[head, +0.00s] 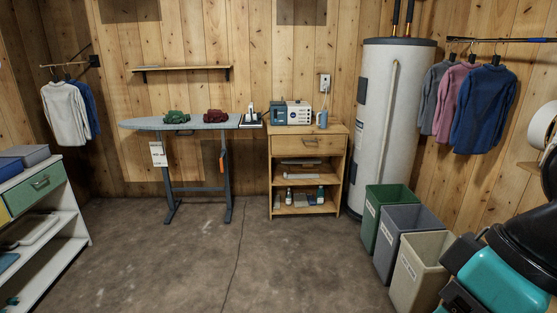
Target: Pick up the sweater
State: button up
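A crumpled green knit-like garment (176,117) lies on the ironing board (140,124) at the back wall. A crumpled dark red garment (215,116) lies to its right on the same board, apart from it. Either may be a sweater; I cannot tell which one is meant. Long-sleeved tops also hang on the walls: white (65,113) and blue (88,105) at left, grey (426,98), pink (453,100) and dark blue (483,110) at right. My gripper is not in view; teal and black parts, likely my arm, fill the bottom right corner.
An iron (250,116) stands at the board's right end. A wooden cabinet (310,146) and a water heater (393,120) stand right of it. Green (371,230), grey (388,258) and beige (411,285) bins line the right. A white shelf unit (62,240) stands left. The middle floor is clear.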

aim_at(214, 116)
jog(key=u, duration=0.2)
jog(key=i, duration=2.05)
jog(key=u, duration=0.6)
jog(key=i, duration=2.15)
jog(key=u, duration=0.5)
jog(key=i, duration=1.15)
jog(key=u, duration=0.1)
